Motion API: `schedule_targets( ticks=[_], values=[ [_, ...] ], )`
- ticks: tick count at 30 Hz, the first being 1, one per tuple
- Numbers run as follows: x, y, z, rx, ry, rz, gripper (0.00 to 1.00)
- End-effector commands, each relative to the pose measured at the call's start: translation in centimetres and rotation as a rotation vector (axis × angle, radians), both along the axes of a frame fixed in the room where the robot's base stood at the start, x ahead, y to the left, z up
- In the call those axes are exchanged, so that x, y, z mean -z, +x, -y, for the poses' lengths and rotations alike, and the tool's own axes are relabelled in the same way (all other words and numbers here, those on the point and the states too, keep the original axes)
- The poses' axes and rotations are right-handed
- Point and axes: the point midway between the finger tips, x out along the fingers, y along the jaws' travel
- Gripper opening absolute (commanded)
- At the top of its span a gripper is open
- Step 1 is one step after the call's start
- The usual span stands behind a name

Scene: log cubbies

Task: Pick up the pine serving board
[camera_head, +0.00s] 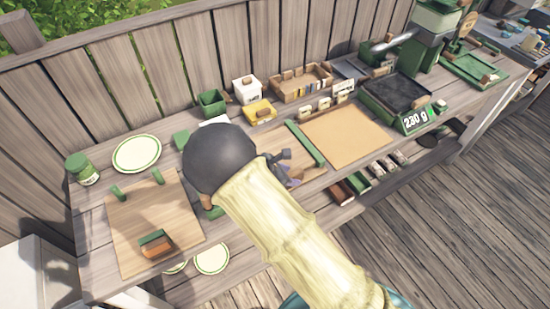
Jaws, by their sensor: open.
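A light wooden board (136,210), which looks like the pine serving board, lies flat on the left part of the grey plank counter. Two green upright pieces stand at its far edge, and a brown block with a green top (155,243) is on its near part. My arm, pale with a dark round joint, crosses the middle of the view, to the right of the board. A dark part of my gripper (280,158) shows just right of that joint, apart from the board. My gripper is open; its fingertips are mostly hidden by the arm.
A white plate with a green rim (137,154) and a green jar (82,169) stand behind the board. A tan sheet (348,136) beside a green strip lies right of my arm. Small boxes (247,89) and a scale (396,97) stand farther back, before a plank fence.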

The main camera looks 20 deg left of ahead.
Motion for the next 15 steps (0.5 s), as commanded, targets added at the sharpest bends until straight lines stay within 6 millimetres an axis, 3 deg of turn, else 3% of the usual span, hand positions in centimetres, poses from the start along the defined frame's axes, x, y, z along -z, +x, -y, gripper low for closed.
schedule_targets(
  ticks=[4,11,15],
  values=[
    [-0.01,-0.01,-0.01,0.0,0.0,0.0,0.47],
    [-0.02,-0.02,-0.01,0.0,0.0,0.0,0.02],
    [-0.14,0.04,-0.03,0.001,0.002,0.003,0.0]
  ],
)
